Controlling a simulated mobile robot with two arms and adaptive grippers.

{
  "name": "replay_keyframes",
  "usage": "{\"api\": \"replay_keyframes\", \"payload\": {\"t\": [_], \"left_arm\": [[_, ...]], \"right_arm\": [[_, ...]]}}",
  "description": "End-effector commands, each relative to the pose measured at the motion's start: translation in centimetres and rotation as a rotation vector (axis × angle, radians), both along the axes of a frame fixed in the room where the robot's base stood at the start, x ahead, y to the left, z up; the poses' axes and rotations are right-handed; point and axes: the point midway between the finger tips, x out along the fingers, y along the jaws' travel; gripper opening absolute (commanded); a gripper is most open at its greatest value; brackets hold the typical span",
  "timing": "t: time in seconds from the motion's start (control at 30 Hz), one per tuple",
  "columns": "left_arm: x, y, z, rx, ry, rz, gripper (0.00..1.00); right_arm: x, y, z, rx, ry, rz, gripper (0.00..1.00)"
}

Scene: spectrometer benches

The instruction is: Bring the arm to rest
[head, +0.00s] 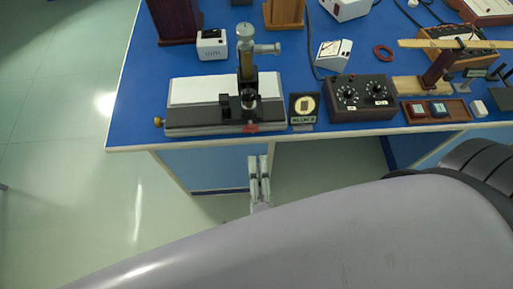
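My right gripper (259,164) shows in the head view just below the bench's front edge, with its fingers pointing up the picture. A narrow gap shows between the two fingers and nothing is seen between them, so it looks open and empty. It is apart from the things on the bench in the picture. The large grey shape across the bottom is part of my own arm and hides the floor there. My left gripper is not in view.
The blue bench (135,101) carries a microscope-like instrument (247,65) on a white-topped base, a small framed sign (303,107), a dark box with two dials (358,97) and a wooden tray (455,108). Bare floor (60,150) lies to the left.

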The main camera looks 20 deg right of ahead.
Motion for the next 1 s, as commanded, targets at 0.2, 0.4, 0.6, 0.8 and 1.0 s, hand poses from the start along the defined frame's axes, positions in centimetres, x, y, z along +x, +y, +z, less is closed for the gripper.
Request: {"api": "replay_keyframes", "payload": {"t": [0.2, 0.4, 0.6, 0.8, 1.0], "left_arm": [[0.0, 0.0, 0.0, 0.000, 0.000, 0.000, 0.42], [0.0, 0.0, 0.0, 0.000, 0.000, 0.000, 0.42], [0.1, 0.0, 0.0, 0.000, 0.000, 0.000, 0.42], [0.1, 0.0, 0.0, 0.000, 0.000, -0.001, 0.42], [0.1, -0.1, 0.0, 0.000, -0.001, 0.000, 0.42]], "right_arm": [[-1.7, 0.5, 0.0, -0.001, 0.000, 0.000, 0.29], [-1.8, 0.5, 0.0, 0.000, 0.000, 0.000, 0.29], [-1.7, 0.5, 0.0, 0.000, 0.000, 0.000, 0.29], [-1.7, 0.5, -0.1, -0.004, 0.001, 0.003, 0.29], [-0.9, 3.0, -5.5, -0.207, 0.089, 0.184, 0.29]]}}
